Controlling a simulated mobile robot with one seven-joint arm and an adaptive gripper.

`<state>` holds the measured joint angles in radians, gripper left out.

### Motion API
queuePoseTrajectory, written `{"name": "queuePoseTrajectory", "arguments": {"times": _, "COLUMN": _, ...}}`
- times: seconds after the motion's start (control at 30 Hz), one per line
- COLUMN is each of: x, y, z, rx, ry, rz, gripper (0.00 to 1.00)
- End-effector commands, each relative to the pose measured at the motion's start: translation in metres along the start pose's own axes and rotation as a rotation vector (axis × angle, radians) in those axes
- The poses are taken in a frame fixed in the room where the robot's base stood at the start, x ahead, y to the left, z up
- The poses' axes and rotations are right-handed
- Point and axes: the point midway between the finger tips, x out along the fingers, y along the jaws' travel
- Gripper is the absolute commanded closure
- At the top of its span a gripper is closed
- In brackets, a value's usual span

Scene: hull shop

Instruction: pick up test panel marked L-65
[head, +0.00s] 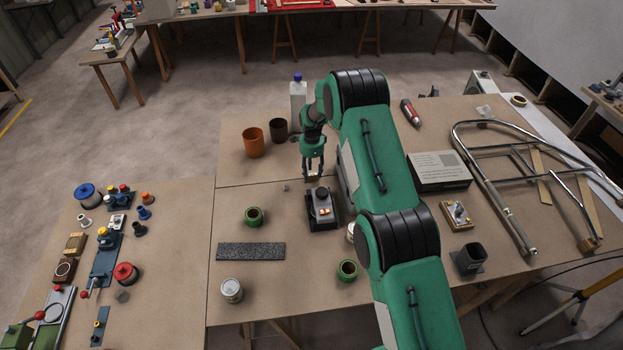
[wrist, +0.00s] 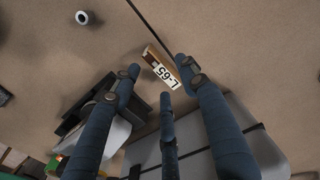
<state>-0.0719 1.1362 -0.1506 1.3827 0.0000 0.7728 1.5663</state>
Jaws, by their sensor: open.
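The test panel marked L-65 (wrist: 160,67) is a small brown piece with a white label and dark lettering, in the upper middle of the wrist view. It lies tilted in the picture, just past my fingertips, beside a dark seam in the table. My gripper (wrist: 156,80) has its dark blue fingers spread around the near end of the panel; nothing is held. In the head view my gripper (head: 313,176) points down over the tabletop, behind a dark device. A small brownish piece shows between the fingertips there, too small to read. Whether any finger touches the panel cannot be told.
An orange cup (head: 254,143), a dark brown cup (head: 278,130) and a blue-capped bottle (head: 298,98) stand behind. A green ring (head: 254,216) and speckled slab (head: 251,251) lie at front left.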

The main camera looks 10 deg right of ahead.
Motion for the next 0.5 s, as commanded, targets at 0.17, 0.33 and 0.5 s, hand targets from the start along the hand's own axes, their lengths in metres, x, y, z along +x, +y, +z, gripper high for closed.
{"name": "queuePoseTrajectory", "arguments": {"times": 0.17, "x": 0.019, "y": 0.001, "z": 0.000, "rx": 0.000, "ry": 0.000, "rz": 0.002, "gripper": 0.56}}
{"name": "queuePoseTrajectory", "arguments": {"times": 0.33, "x": 0.031, "y": 0.001, "z": 0.000, "rx": 0.000, "ry": 0.000, "rz": 0.001, "gripper": 0.56}}
{"name": "queuePoseTrajectory", "arguments": {"times": 0.5, "x": 0.033, "y": 0.001, "z": 0.000, "rx": 0.000, "ry": 0.000, "rz": 0.000, "gripper": 0.56}}
